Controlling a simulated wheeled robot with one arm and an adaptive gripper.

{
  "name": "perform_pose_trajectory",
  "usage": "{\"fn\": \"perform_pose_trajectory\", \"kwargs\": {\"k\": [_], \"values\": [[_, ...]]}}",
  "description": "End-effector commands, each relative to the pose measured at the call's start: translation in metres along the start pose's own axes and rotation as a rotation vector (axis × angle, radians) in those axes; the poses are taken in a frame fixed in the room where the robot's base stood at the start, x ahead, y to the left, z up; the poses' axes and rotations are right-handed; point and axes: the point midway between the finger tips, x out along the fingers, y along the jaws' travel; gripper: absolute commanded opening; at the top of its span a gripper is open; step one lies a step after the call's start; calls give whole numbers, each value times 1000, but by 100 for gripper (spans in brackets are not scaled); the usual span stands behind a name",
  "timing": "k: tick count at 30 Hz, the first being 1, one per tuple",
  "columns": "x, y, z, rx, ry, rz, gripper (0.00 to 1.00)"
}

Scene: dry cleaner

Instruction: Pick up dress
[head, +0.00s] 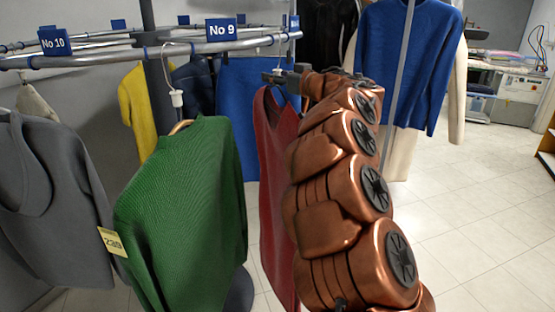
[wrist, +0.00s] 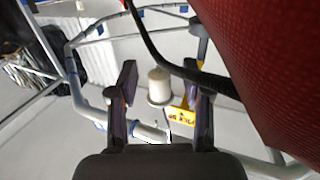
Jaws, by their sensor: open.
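A red garment (head: 274,190), seemingly the dress, hangs from the rail just left of my arm, partly hidden by it. Its red fabric (wrist: 275,70) fills the upper right of the wrist view, with a dark hanger arm (wrist: 160,50) beside it. My gripper (head: 287,78) is at the top of this hanger, below the rail. In the wrist view my gripper (wrist: 164,98) is open, with a white cylindrical hanger piece (wrist: 159,85) showing between its fingers. I cannot tell whether either finger touches it.
A yellow garment (head: 138,105) and blue garments hang behind. The metal rail (head: 200,48) carries numbered blue signs. The tiled floor (head: 470,220) at the right is clear.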

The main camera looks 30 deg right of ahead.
Motion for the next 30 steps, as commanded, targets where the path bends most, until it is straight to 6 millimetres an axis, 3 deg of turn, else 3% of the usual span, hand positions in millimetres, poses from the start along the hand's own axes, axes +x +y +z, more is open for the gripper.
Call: {"fn": "perform_pose_trajectory", "kwargs": {"k": [2,15,30], "values": [[0,0,0,0,0,0,46],[0,0,0,0,0,1,0],[0,0,0,0,1,1,0]]}}
